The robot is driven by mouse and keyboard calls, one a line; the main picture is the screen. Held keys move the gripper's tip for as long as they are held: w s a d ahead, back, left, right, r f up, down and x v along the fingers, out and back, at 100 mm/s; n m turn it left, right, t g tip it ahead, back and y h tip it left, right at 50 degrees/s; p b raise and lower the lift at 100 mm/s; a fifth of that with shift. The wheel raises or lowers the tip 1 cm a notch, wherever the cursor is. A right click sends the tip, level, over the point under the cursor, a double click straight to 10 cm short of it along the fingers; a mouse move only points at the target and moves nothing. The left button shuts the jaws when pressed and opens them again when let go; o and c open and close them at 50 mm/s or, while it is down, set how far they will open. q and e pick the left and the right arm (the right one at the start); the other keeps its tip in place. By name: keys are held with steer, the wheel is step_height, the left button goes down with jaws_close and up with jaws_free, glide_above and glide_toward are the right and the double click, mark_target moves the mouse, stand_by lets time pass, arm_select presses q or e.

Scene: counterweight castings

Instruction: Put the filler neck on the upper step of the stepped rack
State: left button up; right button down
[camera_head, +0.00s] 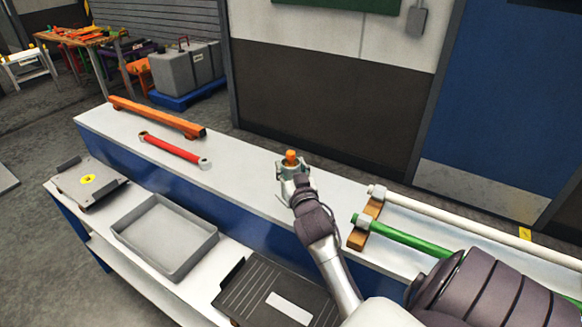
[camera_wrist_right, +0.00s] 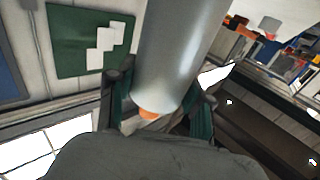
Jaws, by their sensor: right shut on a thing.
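The filler neck is a grey cylinder with an orange end (camera_head: 290,155). It also shows large in the right wrist view (camera_wrist_right: 178,55), between the fingers. My right gripper (camera_head: 294,174) is shut on it, over the far part of the upper step. The fingers hide much of it in the head view, and I cannot tell whether it touches the surface. The stepped rack has a white upper step (camera_head: 243,182), a blue riser and a lower white step (camera_head: 98,212). My left gripper is not in view.
On the upper step lie an orange bar (camera_head: 155,117), a red rod (camera_head: 172,150), a green rod (camera_head: 405,237) and a white rod (camera_head: 450,216). The lower step bears a grey tray (camera_head: 197,254), a dark ribbed plate (camera_head: 250,290) and a grey plate (camera_head: 75,195).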

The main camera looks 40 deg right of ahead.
steer(key=c, duration=0.8)
jaws_free()
steer(key=shift+f, duration=0.1)
steer(key=shift+c, duration=0.2)
steer(key=o, duration=0.4)
steer(key=shift+b+v, duration=1.1)
steer(key=shift+v, duration=4.95)
